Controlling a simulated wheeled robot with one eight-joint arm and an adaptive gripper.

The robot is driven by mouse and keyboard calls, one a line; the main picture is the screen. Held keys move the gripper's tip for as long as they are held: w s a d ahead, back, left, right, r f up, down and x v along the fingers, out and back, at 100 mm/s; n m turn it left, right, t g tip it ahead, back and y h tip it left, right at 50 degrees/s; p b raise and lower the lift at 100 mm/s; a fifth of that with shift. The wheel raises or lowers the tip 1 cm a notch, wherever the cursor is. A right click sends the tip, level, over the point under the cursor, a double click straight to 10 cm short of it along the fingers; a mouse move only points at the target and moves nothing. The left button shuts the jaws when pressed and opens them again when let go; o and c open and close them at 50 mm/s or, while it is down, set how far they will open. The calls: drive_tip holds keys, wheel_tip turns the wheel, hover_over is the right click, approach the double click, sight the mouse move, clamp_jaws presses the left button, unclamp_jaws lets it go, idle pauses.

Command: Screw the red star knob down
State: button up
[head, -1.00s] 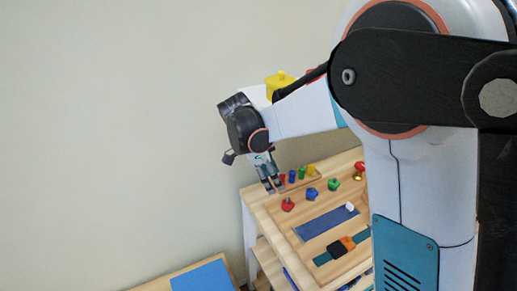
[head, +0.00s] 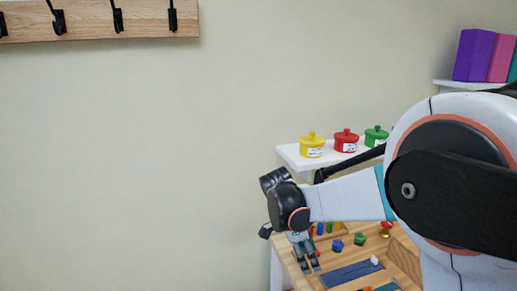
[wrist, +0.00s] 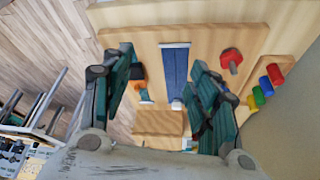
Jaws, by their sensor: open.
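The red star knob (wrist: 231,58) sits on the wooden board (wrist: 205,44) in the wrist view, just beyond my right-hand finger and outside the gap between the fingers. My gripper (wrist: 160,62) is open and empty, its two teal-padded fingers wide apart. The blue strip on the board shows between them. How high the fingers are above the board is unclear.
A blue knob (head: 338,244) and a green knob (head: 360,239) stand on the board. Several coloured pegs, one red (wrist: 274,73), line one side. Yellow (head: 312,146), red (head: 346,141) and green (head: 375,136) pots stand on a shelf behind my arm. The wall is close by.

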drive_tip(key=s+d+r+n+t+y, duration=0.3)
drive_tip(key=s+d+r+n, duration=0.2)
drive_tip(key=s+r+n, duration=0.55)
drive_tip(key=s+d+f+n+t+y, duration=0.1)
drive_tip(key=s+n+t, duration=0.3)
drive_tip(key=s, duration=0.9)
drive_tip(key=shift+s+f+n, duration=0.25)
drive_tip(key=shift+f+n, duration=0.2)
drive_tip(key=shift+n, duration=1.4)
